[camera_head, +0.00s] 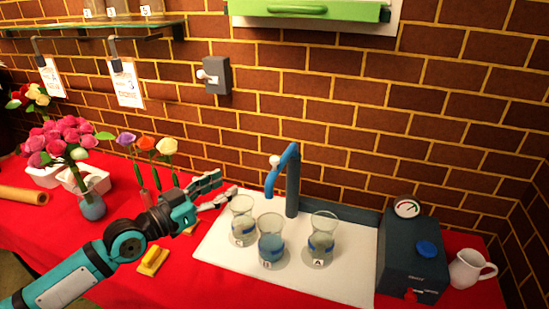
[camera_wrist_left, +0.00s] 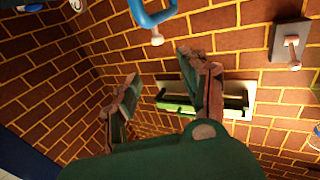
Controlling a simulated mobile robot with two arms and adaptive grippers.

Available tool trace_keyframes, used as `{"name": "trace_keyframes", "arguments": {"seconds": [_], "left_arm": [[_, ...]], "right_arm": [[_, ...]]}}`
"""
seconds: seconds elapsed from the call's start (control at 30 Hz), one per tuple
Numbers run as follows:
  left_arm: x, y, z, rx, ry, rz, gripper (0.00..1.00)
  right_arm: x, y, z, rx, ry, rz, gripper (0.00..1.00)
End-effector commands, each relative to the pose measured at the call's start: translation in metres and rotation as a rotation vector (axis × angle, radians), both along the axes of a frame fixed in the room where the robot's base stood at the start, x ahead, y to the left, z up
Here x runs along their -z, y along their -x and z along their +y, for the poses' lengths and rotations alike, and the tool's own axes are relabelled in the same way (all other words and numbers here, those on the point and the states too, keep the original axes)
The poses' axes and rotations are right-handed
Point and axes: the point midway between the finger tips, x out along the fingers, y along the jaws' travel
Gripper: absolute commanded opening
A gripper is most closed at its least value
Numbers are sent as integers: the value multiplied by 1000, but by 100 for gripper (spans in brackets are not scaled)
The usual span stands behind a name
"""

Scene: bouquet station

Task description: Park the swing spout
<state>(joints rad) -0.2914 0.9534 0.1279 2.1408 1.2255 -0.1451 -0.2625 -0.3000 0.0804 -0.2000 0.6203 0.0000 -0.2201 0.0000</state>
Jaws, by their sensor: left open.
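The blue swing spout (camera_head: 283,168) tops a dark upright post (camera_head: 292,195) at the back of a white tray. It reaches forward and left, with its outlet turned down above the glasses. A pale knob (camera_head: 274,161) shows at the spout's bend. My left gripper (camera_head: 226,184) is open and empty, left of the spout and apart from it. The left wrist view shows both fingers spread (camera_wrist_left: 160,72) with nothing between them. Part of the spout (camera_wrist_left: 153,14) shows at the top of that view, beyond the fingers. My right gripper is not in view.
Several glasses stand on the white tray (camera_head: 340,285): one (camera_head: 242,215) near my gripper, one with bluish water (camera_head: 271,245), and one (camera_head: 321,245) at right. A dark box with a gauge (camera_head: 412,255) and a white jug (camera_head: 468,270) stand right. Flowers (camera_head: 65,140) fill the left.

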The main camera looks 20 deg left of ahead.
Motion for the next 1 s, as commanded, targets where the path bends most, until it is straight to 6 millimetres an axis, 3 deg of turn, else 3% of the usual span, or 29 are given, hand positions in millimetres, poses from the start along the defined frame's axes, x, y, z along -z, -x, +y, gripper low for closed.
{"name": "trace_keyframes", "arguments": {"seconds": [0.37,0.8,1.0], "left_arm": [[-5,-50,-25,3,4,-1,45],[-3,-130,-63,5,2,3,45],[0,-148,-71,4,0,3,45]], "right_arm": [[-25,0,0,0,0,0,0],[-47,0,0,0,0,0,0],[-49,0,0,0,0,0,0]]}}
